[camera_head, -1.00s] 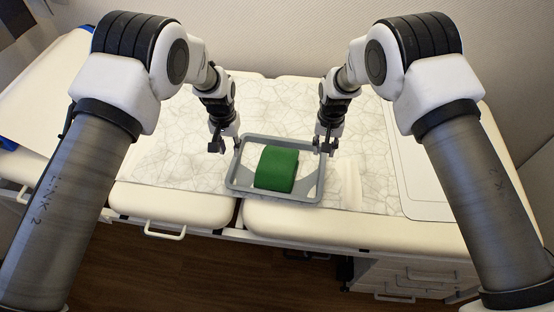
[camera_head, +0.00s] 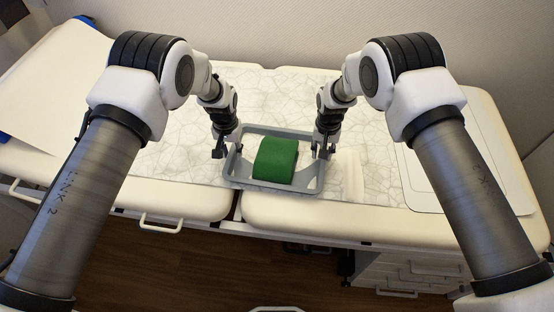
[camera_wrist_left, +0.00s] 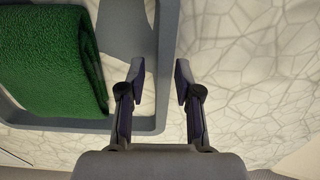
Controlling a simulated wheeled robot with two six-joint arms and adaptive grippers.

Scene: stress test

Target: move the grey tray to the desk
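The grey tray (camera_head: 233,180) is on the patterned surface of a padded bench, close to its front edge. A green folded cloth (camera_head: 274,159) lies in it; it also shows in the left wrist view (camera_wrist_left: 45,60). My left gripper (camera_head: 219,153) is at the tray's left side. In the left wrist view, the fingers of my left gripper (camera_wrist_left: 160,75) are apart, with the tray's rim (camera_wrist_left: 164,100) running between or below them; contact is not clear. My right gripper (camera_head: 323,152) is at the tray's right side; its fingers are too small to read. No desk can be made out clearly.
The padded bench (camera_head: 180,200) has metal handles (camera_head: 160,224) along its front. A pale flat panel (camera_head: 425,180) lies to the right, partly behind my right arm. A drawer unit (camera_head: 410,270) stands below right. The wall (camera_head: 285,35) rises behind the bench.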

